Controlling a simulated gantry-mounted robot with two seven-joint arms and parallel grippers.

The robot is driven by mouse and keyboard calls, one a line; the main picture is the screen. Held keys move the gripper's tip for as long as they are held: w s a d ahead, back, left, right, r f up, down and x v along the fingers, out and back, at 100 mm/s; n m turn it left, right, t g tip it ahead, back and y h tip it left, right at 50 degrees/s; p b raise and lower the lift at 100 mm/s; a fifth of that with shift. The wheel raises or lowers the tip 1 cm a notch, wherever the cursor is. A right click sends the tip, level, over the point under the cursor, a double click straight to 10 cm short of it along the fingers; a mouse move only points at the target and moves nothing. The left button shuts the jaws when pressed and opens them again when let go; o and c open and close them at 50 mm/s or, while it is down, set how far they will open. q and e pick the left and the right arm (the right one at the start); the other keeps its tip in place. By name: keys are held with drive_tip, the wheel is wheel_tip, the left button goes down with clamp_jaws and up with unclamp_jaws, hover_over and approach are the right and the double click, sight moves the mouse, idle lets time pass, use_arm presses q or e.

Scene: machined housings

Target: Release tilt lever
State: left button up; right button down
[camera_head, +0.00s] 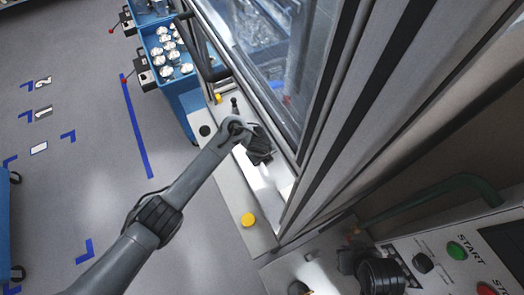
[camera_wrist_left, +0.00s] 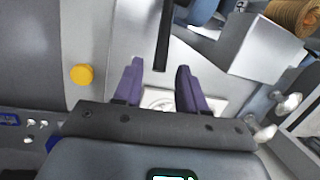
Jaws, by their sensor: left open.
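My left gripper (camera_head: 262,153) is over the pale ledge at the foot of the machine door. In the left wrist view its two purple fingers (camera_wrist_left: 158,88) are open and apart. A dark upright bar (camera_wrist_left: 163,38) shows beyond and between the fingertips, with no visible grip on it. A short black lever (camera_head: 234,103) stands on the ledge just beyond my gripper in the head view. I cannot tell for certain that the bar and this lever are the same thing, or which is the tilt lever. My right gripper is not seen.
Yellow buttons (camera_head: 248,219) sit on the ledge; one shows in the wrist view (camera_wrist_left: 82,74). The glazed machine door (camera_head: 275,50) rises right of my gripper. Blue trolleys (camera_head: 180,88) with metal housings and red-knobbed levers (camera_head: 124,80) stand at upper left. A control panel (camera_head: 450,250) is at lower right.

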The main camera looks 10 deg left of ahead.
use_arm(q)
drive_tip(key=p+v, duration=0.2)
drive_tip(key=v, duration=0.4)
drive_tip(key=shift+r, duration=0.2)
drive_tip(key=shift+c, duration=0.5)
